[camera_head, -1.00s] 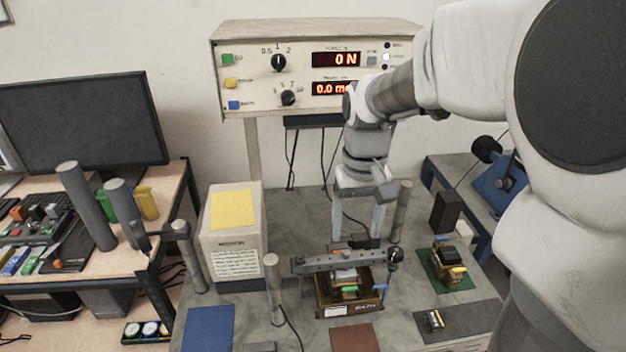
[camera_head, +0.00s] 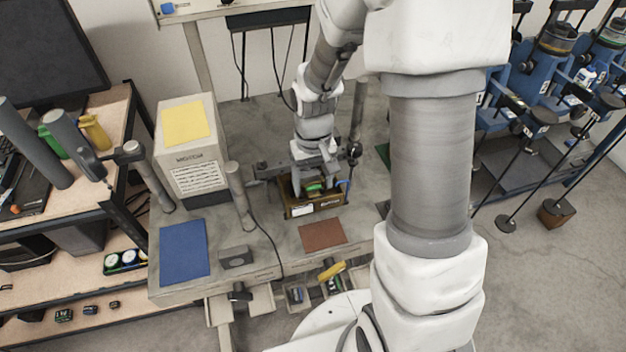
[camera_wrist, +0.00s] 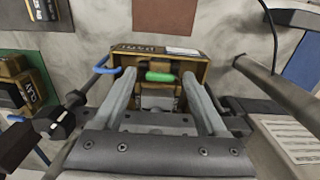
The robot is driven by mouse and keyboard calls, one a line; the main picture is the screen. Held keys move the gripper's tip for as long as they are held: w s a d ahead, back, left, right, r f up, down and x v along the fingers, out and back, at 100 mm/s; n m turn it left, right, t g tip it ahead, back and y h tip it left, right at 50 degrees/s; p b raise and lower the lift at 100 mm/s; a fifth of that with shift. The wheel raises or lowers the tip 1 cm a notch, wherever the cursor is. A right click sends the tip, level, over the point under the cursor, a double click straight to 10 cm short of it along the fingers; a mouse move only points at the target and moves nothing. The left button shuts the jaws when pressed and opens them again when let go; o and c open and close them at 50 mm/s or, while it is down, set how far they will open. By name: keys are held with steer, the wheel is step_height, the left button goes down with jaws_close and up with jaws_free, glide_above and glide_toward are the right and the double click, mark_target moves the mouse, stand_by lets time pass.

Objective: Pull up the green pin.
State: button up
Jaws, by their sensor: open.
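The green pin (camera_wrist: 160,76) is a short bright green bar at a brown box (camera_wrist: 190,66) with a lettered label. In the head view the green pin (camera_head: 314,187) shows small, inside the brown box (camera_head: 325,201) on the bench. My gripper (camera_wrist: 159,82) is open, pointing into the box. Its fingers stand to the left and right of the pin, with a visible gap on each side in the wrist view. In the head view my gripper (camera_head: 314,180) is over the box. Whether the fingertips are level with the pin I cannot tell.
A dark lever bar with a black knob (camera_wrist: 57,122) and a blue hook (camera_wrist: 103,68) are beside the box. A grey post (camera_head: 239,196) and a white box (camera_head: 190,150) stand to the left. A brown mat (camera_head: 322,235) lies clear in front.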

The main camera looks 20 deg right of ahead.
steer(key=shift+f, duration=0.2)
jaws_close()
stand_by(0.3)
steer(key=shift+r, duration=0.1)
stand_by(1.0)
